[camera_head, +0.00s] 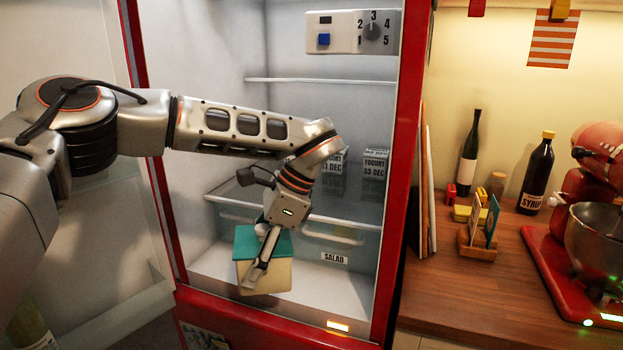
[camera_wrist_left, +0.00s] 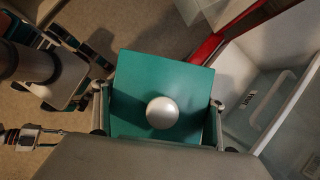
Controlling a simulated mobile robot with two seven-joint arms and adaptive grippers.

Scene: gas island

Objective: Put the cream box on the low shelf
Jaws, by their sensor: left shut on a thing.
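The cream box (camera_head: 265,278) has a teal lid with a pale round knob. My left gripper (camera_head: 258,268) is shut on it, and one finger lies across its near side in the head view. In the left wrist view the teal lid (camera_wrist_left: 135,80) faces the camera, between the two fingers. The box hangs at the front of the open fridge, in front of the salad drawer and below the low glass shelf (camera_head: 345,205). Part of that shelf is hidden behind my left arm. My right gripper is not in view.
The red fridge frame (camera_head: 393,230) bounds the opening at right, the open door (camera_head: 85,220) at left. A wooden counter (camera_head: 480,285) holds bottles and a red mixer.

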